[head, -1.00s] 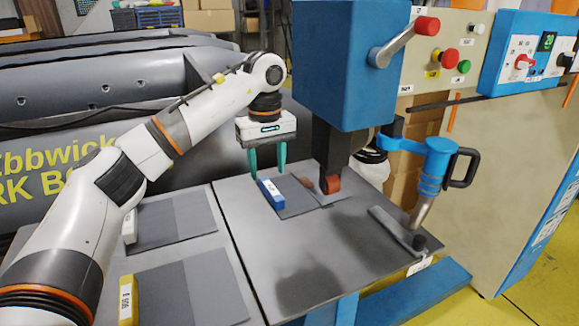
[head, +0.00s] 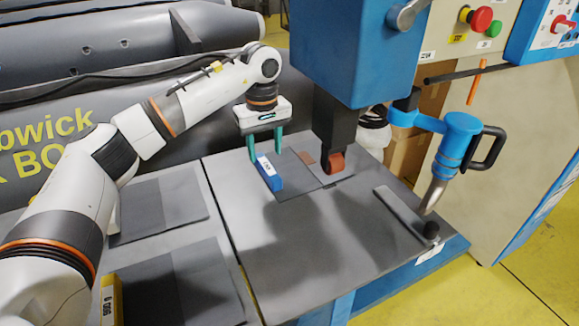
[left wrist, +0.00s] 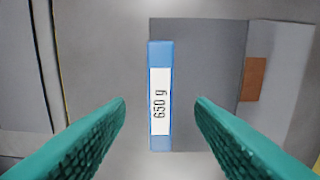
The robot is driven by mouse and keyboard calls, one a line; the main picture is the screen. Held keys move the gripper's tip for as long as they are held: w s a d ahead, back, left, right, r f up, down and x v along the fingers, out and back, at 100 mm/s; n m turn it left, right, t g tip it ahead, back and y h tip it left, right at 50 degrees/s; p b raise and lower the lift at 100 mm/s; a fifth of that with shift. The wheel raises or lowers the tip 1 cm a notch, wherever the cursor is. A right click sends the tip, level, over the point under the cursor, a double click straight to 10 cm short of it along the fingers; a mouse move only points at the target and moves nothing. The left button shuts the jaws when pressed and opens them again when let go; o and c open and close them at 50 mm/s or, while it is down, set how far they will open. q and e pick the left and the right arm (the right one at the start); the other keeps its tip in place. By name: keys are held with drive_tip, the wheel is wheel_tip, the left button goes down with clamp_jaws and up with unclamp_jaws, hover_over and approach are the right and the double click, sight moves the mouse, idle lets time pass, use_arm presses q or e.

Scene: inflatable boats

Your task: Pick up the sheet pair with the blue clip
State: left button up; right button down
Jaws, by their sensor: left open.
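The blue clip (head: 269,172) with a white label sits on the left edge of a grey sheet pair (head: 296,187) on the machine table. In the left wrist view the clip (left wrist: 160,130) reads "650 g" and stands upright in the picture, with the sheet pair (left wrist: 205,90) to its right. My left gripper (head: 266,158) is open, with teal fingers pointing down above the clip. In the left wrist view its fingertips (left wrist: 161,102) lie on either side of the clip, with gaps on both sides. My right gripper is not in view.
A blue nozzle with a handle (head: 458,145) is further right. Another sheet pair with a yellow clip (head: 110,300) lies at the front left. The table's front middle is clear.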

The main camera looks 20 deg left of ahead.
sight(266, 164)
use_arm(q)
wheel_tip(266, 164, down, 4)
drive_tip(key=shift+f, duration=0.2)
drive_tip(key=shift+c, duration=0.6)
clamp_jaws()
drive_tip(key=shift+r+p, duration=0.2)
drive_tip(key=shift+p, duration=0.1)
